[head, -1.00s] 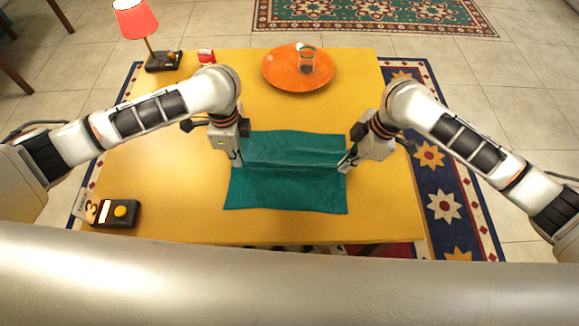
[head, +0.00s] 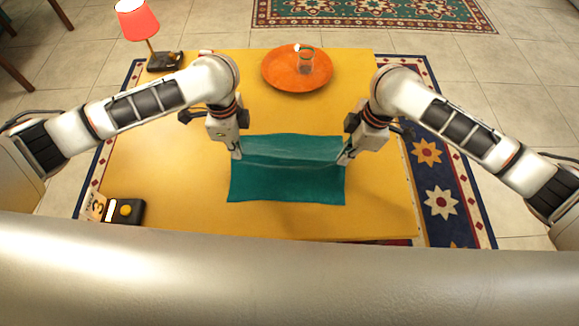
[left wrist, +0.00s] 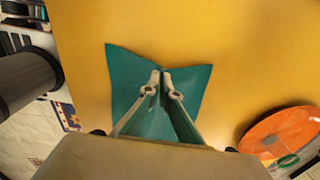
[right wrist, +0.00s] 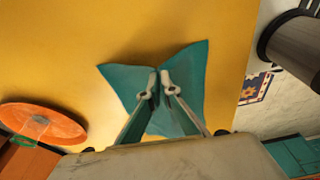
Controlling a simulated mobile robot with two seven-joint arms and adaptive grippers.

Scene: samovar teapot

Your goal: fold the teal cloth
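The teal cloth (head: 286,186) lies on the yellow table, with a raised ridge across it between my two grippers. My left gripper (head: 238,154) is at the cloth's left side, and my right gripper (head: 344,159) is at its right side. In the left wrist view the left fingertips (left wrist: 166,91) are close together with cloth pinched between them. In the right wrist view the right fingertips (right wrist: 159,91) pinch the cloth the same way. The cloth's outer parts spread on either side of each pinch. Its underside is hidden.
An orange plate (head: 283,81) with a glass (head: 306,64) stands at the back of the yellow table (head: 170,180). A red-shaded lamp (head: 138,22) is at the back left. A dark box with a yellow button (head: 126,210) is at the front left. Table around the cloth is clear.

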